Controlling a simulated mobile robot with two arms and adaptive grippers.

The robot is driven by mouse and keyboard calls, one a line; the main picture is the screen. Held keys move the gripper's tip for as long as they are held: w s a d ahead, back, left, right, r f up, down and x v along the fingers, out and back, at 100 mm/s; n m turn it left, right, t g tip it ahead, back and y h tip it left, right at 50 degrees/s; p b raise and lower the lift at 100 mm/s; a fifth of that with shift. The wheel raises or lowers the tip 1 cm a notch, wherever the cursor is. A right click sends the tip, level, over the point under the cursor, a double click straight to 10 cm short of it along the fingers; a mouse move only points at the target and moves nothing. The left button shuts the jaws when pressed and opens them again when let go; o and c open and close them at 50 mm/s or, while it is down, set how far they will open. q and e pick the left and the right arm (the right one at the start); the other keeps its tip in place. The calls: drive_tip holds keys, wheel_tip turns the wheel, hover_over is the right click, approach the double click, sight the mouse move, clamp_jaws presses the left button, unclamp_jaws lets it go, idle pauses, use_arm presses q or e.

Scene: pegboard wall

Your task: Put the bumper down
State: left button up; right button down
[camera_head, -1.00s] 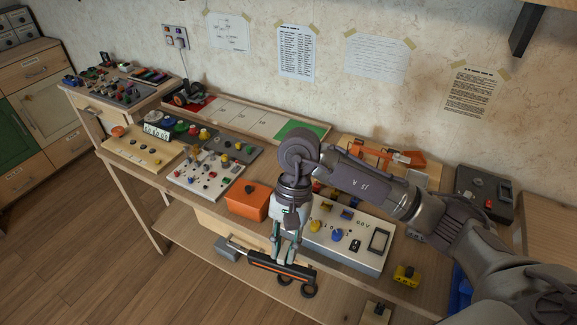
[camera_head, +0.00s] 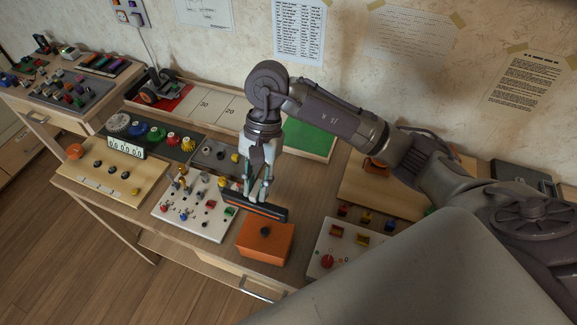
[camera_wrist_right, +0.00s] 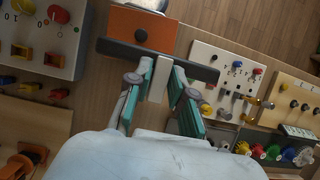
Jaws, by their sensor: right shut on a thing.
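The bumper (camera_head: 256,207) is a long dark bar with an orange stripe. Whether the bumper touches anything below cannot be told. My left gripper is not in view.
A white panel with knobs (camera_head: 192,219) stands left of the orange box, and another control panel (camera_head: 335,262) to its right. A small wheeled robot (camera_head: 157,88) sits on a board with red, white and green areas (camera_head: 207,104) at the back. Bare bench is scarce.

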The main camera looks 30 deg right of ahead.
drive_tip(key=w+d+f, duration=0.1)
drive_tip(key=d+f, duration=0.1)
drive_tip(key=d, duration=0.1)
drive_tip(key=w+d+f+p, duration=0.1)
drive_tip(key=d+f, duration=0.1)
drive_tip(key=d, duration=0.1)
drive_tip(key=w+d+f+p, duration=0.1)
drive_tip(key=d+f, duration=0.1)
drive_tip(key=d, duration=0.1)
drive_tip(key=shift+w+d+f, duration=0.25)
drive_tip(key=shift+d+f, duration=0.1)
wheel_tip(320, 180, down, 2)
drive_tip(key=shift+f+p, duration=0.25)
drive_tip(key=shift+p, duration=0.4)
drive_tip(key=shift+f, duration=0.7)
drive_tip(key=c, duration=1)
unclamp_jaws()
drive_tip(key=shift+r, duration=0.1)
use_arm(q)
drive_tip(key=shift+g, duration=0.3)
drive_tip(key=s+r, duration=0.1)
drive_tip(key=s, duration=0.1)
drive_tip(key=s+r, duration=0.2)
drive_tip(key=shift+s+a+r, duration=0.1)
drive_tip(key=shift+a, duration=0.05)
